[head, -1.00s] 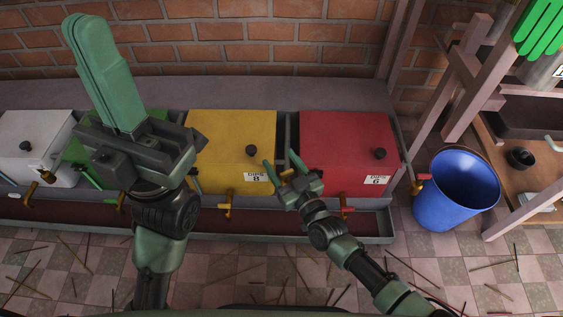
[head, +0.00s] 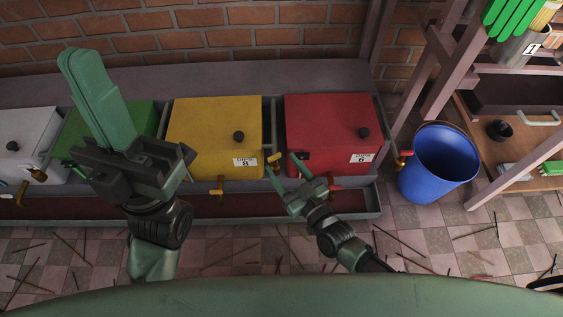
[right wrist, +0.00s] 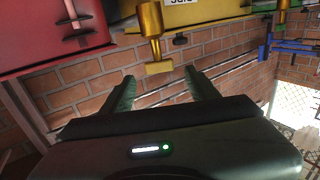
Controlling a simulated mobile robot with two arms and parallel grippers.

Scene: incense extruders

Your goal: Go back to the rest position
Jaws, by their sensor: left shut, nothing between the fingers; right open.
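My left gripper (head: 82,62) is at the left of the head view, its green fingers pressed together and empty. It hangs in front of the green box (head: 140,118) and hides part of it. My right gripper (head: 283,164) is open, in front of the gap between the yellow box (head: 205,125) and the red box (head: 325,118). A small gold fitting (head: 274,158) shows by its fingertips. In the right wrist view, a gold tap (right wrist: 151,30) appears between the spread fingers (right wrist: 160,92); I cannot tell whether they touch it.
A white box (head: 28,135) stands at the far left. A long trough (head: 240,208) runs below the boxes' taps. A blue bucket (head: 430,175) and a wooden rack (head: 450,75) stand at the right. Thin sticks lie scattered on the tiled floor (head: 400,235).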

